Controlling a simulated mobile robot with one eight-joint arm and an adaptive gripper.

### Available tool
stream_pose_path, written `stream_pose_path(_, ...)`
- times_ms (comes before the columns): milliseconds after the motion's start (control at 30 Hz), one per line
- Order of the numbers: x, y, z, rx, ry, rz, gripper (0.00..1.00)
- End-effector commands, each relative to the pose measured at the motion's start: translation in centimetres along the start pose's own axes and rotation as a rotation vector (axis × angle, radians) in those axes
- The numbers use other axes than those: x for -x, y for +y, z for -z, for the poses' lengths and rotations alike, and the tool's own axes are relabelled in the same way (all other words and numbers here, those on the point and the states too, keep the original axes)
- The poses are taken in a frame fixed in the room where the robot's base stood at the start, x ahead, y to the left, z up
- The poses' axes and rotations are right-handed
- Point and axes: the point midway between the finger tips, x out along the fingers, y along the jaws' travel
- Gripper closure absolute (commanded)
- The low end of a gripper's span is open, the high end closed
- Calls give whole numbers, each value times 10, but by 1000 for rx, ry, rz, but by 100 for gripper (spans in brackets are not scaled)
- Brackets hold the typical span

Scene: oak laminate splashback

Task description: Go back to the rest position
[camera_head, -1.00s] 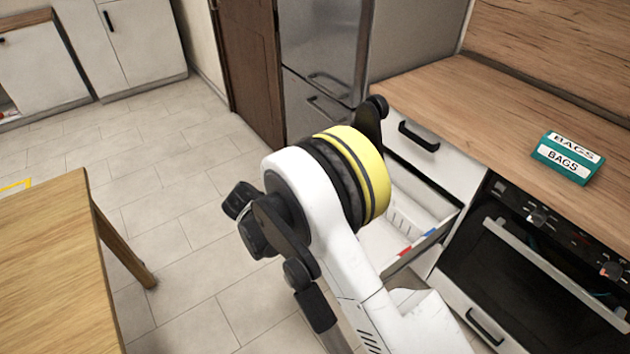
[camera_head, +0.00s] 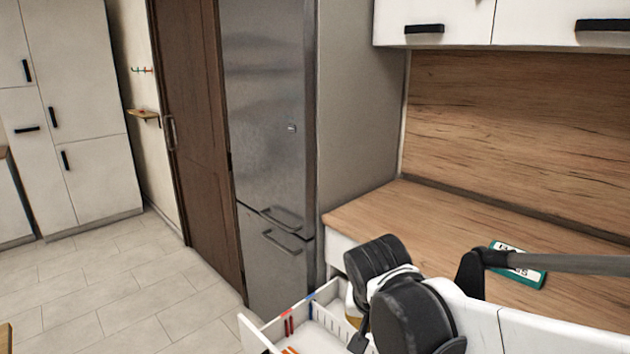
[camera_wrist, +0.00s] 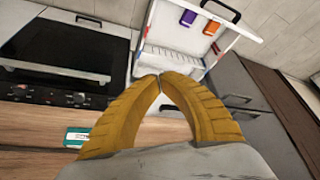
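My gripper (camera_wrist: 160,77) shows in the wrist view as two yellow ribbed fingers. Their tips meet at the middle, with nothing visible held between them. The fingers point toward the open white drawer (camera_wrist: 174,58); I cannot tell how far above it they are.
The open drawer also shows in the head view (camera_head: 262,331), with small red and orange things inside. A teal box (camera_head: 517,266) lies on the wooden counter (camera_head: 400,212). A steel fridge (camera_head: 268,130) stands left of the counter. The tiled floor (camera_head: 120,290) is clear at left.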

Motion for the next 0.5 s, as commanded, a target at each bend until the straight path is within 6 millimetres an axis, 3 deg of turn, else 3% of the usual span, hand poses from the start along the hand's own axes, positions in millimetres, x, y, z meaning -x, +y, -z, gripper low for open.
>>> stream_pose_path(33, 12, 20, -9, 16, 7, 17, 100)
stream_pose_path(200, 43, 68, -42, 101, 56, 82, 100)
stream_pose_path(333, 55, 93, -66, 156, 103, 113, 100)
stream_pose_path(500, 60, 108, -87, 201, 150, 130, 100)
